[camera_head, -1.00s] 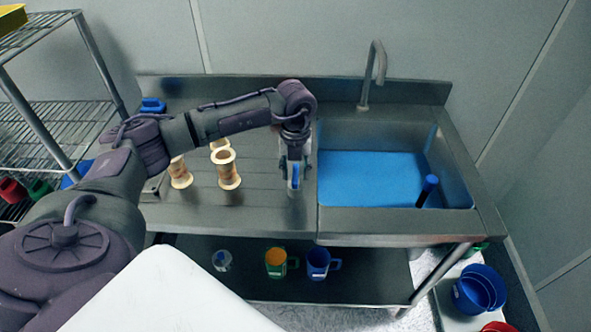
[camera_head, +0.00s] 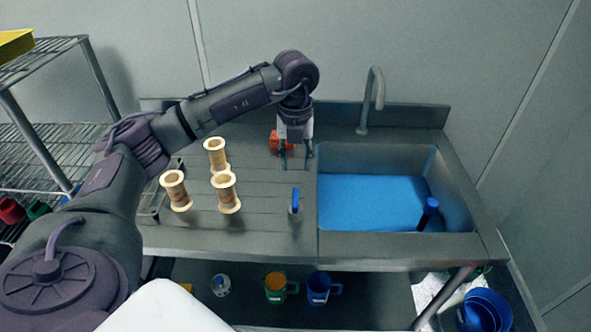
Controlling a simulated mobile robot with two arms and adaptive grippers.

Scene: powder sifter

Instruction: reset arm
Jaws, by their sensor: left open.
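My left arm comes in from the left and reaches over the steel counter (camera_head: 265,237). My left gripper (camera_head: 296,167) points down, open and empty, above the counter just left of the sink. A small object with a blue upright part (camera_head: 295,201) stands on the counter in front of the gripper, apart from it. A red object (camera_head: 275,142) is behind and left of the gripper, partly hidden. My right gripper is not in view.
Several cream spool-shaped sifters (camera_head: 226,192) stand left of the gripper. The sink (camera_head: 380,160) has a blue bottom and a blue-handled item (camera_head: 428,212). The faucet (camera_head: 372,98) rises behind it. Mugs (camera_head: 319,288) sit on the lower shelf. A wire rack (camera_head: 35,150) stands left.

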